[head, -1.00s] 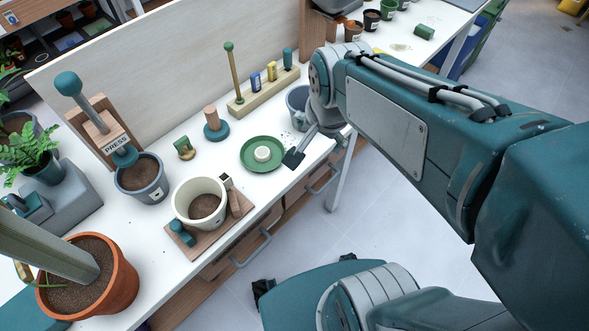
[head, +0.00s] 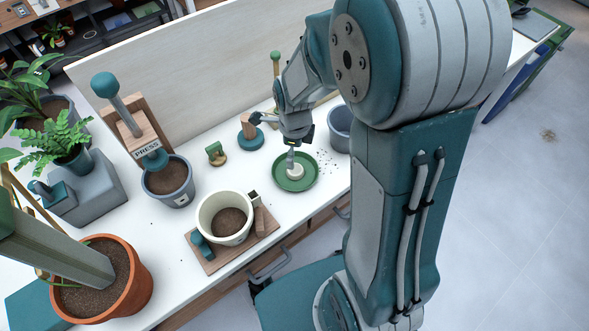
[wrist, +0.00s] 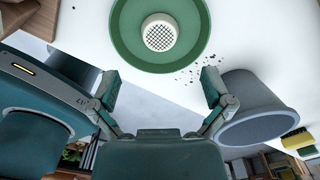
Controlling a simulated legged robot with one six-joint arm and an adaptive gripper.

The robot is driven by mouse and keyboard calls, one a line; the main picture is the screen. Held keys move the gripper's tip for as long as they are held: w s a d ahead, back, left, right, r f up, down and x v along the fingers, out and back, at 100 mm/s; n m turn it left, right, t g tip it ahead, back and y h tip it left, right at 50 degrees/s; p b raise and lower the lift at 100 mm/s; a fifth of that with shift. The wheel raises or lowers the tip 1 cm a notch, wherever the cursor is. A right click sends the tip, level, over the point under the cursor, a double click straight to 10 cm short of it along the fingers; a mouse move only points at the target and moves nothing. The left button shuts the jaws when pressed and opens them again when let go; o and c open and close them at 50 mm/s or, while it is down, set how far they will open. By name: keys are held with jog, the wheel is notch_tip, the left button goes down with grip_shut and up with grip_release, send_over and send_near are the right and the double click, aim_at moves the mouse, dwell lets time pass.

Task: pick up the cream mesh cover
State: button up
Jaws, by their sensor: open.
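The cream mesh cover (wrist: 159,32) is a small round cap with a dark grid top. It sits in the middle of the green saucer (wrist: 128,49) on the white bench. In the head view the cover (head: 295,171) shows just under my gripper, partly hidden by a finger, and the green saucer (head: 307,186) is around it. My gripper (wrist: 157,85) is open, its two fingers wide apart in the wrist view, with nothing between them. The cover lies beyond the fingertips in that view.
A grey pot (wrist: 253,108) stands right of the saucer, close to my right finger. Dark crumbs lie between them. A cream pot (head: 225,217) on a wooden board is left of the saucer. A wooden peg with a teal base (head: 249,130) stands behind. The bench's front edge is near.

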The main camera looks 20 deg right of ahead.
aim_at(295, 169)
notch_tip(295, 169, down, 7)
jog(key=shift+f, duration=0.15)
jog(key=c, duration=0.9)
